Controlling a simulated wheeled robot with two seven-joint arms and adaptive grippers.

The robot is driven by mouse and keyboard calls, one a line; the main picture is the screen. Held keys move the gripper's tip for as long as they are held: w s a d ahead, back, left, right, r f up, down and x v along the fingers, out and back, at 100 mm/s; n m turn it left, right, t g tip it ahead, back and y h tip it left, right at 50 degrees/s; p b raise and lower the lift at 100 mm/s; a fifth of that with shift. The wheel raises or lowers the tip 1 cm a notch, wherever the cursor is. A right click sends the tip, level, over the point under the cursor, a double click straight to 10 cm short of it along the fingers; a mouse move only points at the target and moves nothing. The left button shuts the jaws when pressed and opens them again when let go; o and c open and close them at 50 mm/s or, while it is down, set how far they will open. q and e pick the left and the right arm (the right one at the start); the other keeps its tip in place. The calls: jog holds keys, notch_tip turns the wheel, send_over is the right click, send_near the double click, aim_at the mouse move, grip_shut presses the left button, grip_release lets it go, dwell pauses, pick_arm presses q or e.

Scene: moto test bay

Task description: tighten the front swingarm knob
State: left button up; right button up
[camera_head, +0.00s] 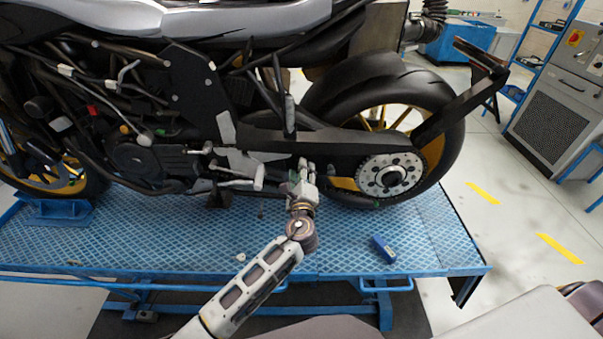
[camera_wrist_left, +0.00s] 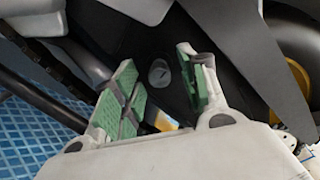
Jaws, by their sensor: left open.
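A round grey knob (camera_wrist_left: 159,73) with a dark line on its face sits on the dark swingarm in the left wrist view. My left gripper (camera_wrist_left: 157,62) is open, with green pads on either side of the knob; I cannot tell whether they touch it. In the head view my left gripper (camera_head: 304,168) is at the front part of the black swingarm (camera_head: 330,146), ahead of the rear wheel. The knob cannot be made out there, and the gripper probably covers it. My right gripper is not in view.
The motorcycle stands on a blue lift platform (camera_head: 340,240). A footrest lever (camera_head: 240,184) is just left of the gripper. The rear sprocket (camera_head: 392,174) is to the right. A grey cabinet (camera_head: 560,110) stands far right.

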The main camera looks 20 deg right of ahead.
pick_arm(q)
jog(key=v, duration=1.2)
dwell(0.4)
dwell(0.3)
